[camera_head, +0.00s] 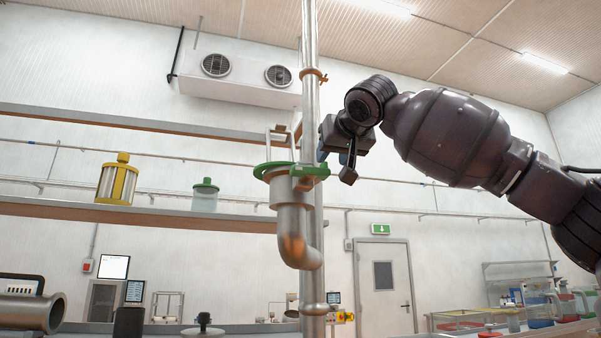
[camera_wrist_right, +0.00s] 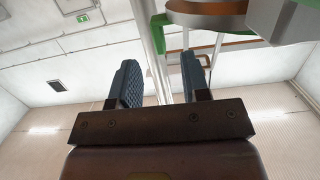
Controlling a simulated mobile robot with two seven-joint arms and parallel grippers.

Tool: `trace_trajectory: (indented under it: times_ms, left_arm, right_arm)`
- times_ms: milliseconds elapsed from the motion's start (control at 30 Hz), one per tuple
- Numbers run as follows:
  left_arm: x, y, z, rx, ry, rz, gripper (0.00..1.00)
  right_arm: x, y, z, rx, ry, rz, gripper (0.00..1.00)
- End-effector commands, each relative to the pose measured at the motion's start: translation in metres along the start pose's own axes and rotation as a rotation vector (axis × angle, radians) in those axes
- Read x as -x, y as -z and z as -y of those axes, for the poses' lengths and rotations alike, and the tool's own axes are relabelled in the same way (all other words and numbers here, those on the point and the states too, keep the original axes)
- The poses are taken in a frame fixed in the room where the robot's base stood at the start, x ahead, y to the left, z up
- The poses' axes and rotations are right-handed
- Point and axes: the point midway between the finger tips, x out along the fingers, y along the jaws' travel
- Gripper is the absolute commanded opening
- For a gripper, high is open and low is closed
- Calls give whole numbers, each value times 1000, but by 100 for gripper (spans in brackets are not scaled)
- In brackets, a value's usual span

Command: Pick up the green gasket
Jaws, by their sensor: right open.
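The green gasket (camera_head: 270,170) is a flat ring with a tab on its right side. It sits on top of the metal pipe elbow (camera_head: 297,240), beside the tall vertical pipe. My right gripper (camera_head: 336,160) is open and empty, just right of the vertical pipe and close to the gasket's tab. In the right wrist view, green parts of the gasket (camera_wrist_right: 159,38) show beyond the two open fingers (camera_wrist_right: 163,78). The fingers are apart from the green, as far as I can tell. My left gripper is not in view.
The vertical steel pipe (camera_head: 310,110) stands between my right gripper and much of the ring. A long shelf (camera_head: 150,216) at left holds a yellow-framed canister (camera_head: 117,182) and a green-lidded jar (camera_head: 205,197). Free air lies right of the pipe, below my right arm.

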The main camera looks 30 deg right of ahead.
Motion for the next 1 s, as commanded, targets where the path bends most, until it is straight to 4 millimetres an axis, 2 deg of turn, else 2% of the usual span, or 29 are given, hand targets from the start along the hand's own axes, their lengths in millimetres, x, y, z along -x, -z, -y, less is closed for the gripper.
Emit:
trace_trajectory:
  times_ms: [433,767,867,1000]
  left_arm:
    - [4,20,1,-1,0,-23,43]
    - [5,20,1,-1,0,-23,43]
    - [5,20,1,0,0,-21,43]
    - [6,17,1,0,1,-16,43]
  right_arm:
    - [-44,3,0,1,0,0,43]
    - [-50,2,0,0,0,0,43]
    - [-50,2,0,0,0,0,30]
    - [-50,2,0,0,0,0,9]
